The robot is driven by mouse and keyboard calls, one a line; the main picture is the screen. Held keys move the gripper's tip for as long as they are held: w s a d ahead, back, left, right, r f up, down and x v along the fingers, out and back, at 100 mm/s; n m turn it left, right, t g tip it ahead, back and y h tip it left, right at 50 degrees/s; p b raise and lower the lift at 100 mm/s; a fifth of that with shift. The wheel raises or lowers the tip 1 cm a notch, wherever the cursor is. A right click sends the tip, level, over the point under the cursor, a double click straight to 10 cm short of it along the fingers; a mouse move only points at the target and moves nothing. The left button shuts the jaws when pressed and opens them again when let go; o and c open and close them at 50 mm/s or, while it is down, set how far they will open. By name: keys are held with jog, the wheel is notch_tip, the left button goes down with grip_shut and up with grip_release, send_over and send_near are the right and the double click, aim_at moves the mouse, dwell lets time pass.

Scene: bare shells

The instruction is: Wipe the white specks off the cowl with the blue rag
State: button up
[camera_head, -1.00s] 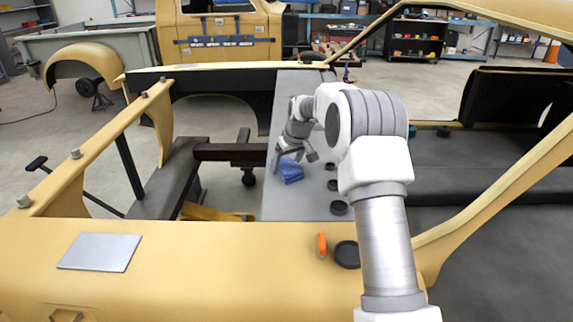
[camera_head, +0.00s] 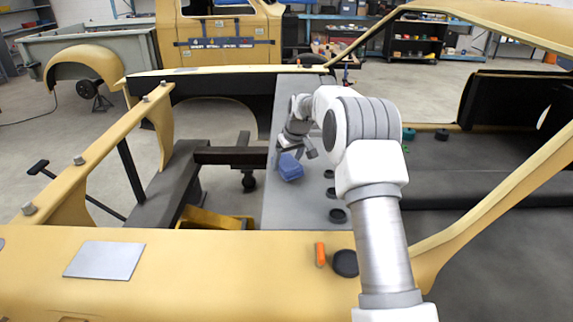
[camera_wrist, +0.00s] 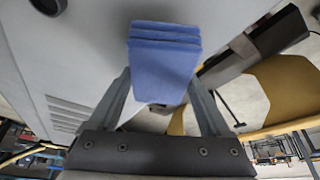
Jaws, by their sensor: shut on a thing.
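The blue rag (camera_head: 290,168) is a folded, layered pad at the end of my arm, over the grey cowl (camera_head: 290,205). In the wrist view the rag (camera_wrist: 163,62) sits between the two finger ends of my gripper (camera_wrist: 165,88), which is shut on it. In the head view my gripper (camera_head: 297,146) is partly covered by my own arm. The grey cowl surface also fills the upper left of the wrist view (camera_wrist: 60,60). I cannot make out white specks on it in either view. Whether the rag touches the cowl is not clear.
Several dark round caps (camera_head: 338,215) stand along the cowl's right side. An orange object (camera_head: 320,254) and a black disc (camera_head: 345,263) lie on the yellow near panel, with a grey plate (camera_head: 105,260) to the left. An open gap lies left of the cowl.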

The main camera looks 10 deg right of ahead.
jog(key=shift+r+p, duration=0.55)
jog(key=shift+r, duration=0.8)
jog(key=shift+r+p, duration=1.05)
jog(key=shift+r, duration=0.55)
jog(key=shift+f, duration=0.1)
